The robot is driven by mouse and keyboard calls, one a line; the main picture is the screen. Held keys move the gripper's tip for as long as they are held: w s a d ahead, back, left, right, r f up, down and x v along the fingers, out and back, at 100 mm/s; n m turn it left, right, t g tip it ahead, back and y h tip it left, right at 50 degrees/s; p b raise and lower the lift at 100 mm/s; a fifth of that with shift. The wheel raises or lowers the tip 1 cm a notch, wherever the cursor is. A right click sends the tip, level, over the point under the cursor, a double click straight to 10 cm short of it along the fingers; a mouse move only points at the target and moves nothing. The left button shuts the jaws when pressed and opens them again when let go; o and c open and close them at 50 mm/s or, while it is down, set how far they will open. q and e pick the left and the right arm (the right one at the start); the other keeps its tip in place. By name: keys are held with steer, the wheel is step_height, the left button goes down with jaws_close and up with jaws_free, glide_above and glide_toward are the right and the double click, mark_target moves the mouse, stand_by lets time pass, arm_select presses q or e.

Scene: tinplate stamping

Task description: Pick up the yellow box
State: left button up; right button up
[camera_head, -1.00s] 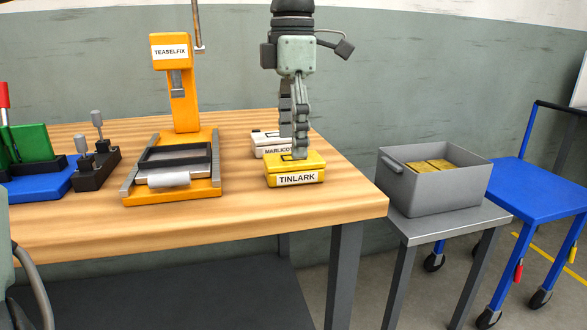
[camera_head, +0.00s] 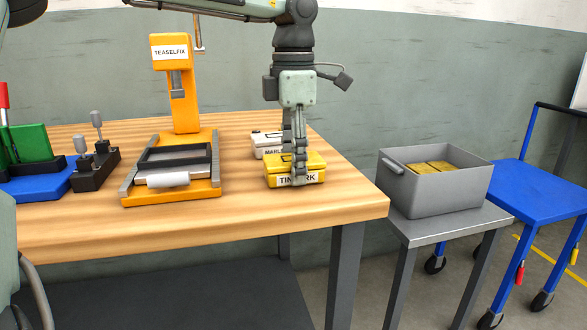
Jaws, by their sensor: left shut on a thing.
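My right gripper is not in view.
The orange TEASELFIX press (camera_head: 183,100) stands left of the boxes. A grey bin (camera_head: 437,193) holding yellow boxes sits on a metal stand at right. A blue cart (camera_head: 540,192) stands beyond. A green and blue fixture (camera_head: 35,187) is at far left. The table's front strip is clear.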

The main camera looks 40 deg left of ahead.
arm_select(q)
steer(key=shift+c, duration=0.5)
steer(key=shift+r, duration=0.15)
steer(key=shift+r, duration=0.2)
step_height(320, 180, up, 4)
steer(key=shift+f+p, duration=0.2)
steer(key=shift+p, duration=0.1)
steer(key=s+a+r, duration=0.4)
steer(key=s+r, duration=0.2)
steer(key=s, duration=0.5)
steer(key=shift+r, duration=0.35)
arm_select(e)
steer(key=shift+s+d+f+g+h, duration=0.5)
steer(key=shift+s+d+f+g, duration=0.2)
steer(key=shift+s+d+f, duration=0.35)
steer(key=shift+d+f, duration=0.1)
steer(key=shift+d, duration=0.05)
